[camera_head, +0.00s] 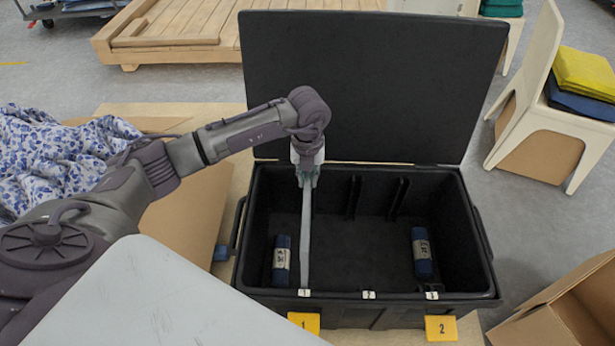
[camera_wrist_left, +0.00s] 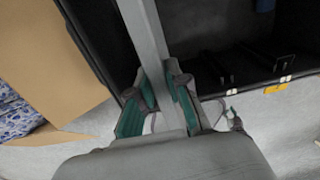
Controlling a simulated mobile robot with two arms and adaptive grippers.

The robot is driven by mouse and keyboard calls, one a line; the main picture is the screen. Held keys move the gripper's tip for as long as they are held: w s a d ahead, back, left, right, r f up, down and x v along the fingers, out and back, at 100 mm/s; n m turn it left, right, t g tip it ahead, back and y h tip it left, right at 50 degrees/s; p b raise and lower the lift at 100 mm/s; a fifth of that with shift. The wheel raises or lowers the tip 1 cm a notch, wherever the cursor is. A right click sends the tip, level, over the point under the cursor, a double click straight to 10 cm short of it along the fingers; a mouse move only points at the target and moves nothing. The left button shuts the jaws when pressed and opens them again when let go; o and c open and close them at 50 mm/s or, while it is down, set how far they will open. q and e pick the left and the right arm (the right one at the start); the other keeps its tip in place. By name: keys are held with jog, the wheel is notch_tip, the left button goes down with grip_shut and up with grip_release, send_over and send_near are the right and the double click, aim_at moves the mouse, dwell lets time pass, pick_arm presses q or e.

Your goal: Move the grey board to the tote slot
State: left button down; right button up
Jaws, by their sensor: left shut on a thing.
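The grey board (camera_head: 306,240) stands upright on edge inside the black tote (camera_head: 475,240), seen as a narrow strip running from the back wall to the front wall at the label 1 (camera_head: 304,292). My left gripper (camera_head: 308,178) is over the tote's back edge, shut on the board's far end. In the left wrist view the board (camera_wrist_left: 146,32) runs between the two teal-padded fingers (camera_wrist_left: 162,100). The board's lower edge is hard to see, so I cannot tell whether it is seated. My right gripper is not in view.
The tote's lid (camera_head: 370,85) stands open behind it. A blue roll (camera_head: 281,260) lies left of the board, another (camera_head: 421,255) to the right. Slot ribs (camera_head: 397,198) line the back wall. Cardboard (camera_head: 185,215) and patterned cloth (camera_head: 50,155) are at left, an open box (camera_head: 575,310) at right.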

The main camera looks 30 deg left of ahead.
pick_arm(q)
notch_tip(320, 180, up, 2)
jog(key=shift+r+p, duration=0.2)
jog(key=shift+p, duration=0.65)
jog(key=shift+r+p, duration=0.4)
jog(key=shift+r, duration=0.15)
jog(key=shift+r+p, duration=0.7)
jog(key=shift+r, duration=0.2)
jog(key=shift+r+p, duration=0.35)
jog(key=shift+r, duration=0.15)
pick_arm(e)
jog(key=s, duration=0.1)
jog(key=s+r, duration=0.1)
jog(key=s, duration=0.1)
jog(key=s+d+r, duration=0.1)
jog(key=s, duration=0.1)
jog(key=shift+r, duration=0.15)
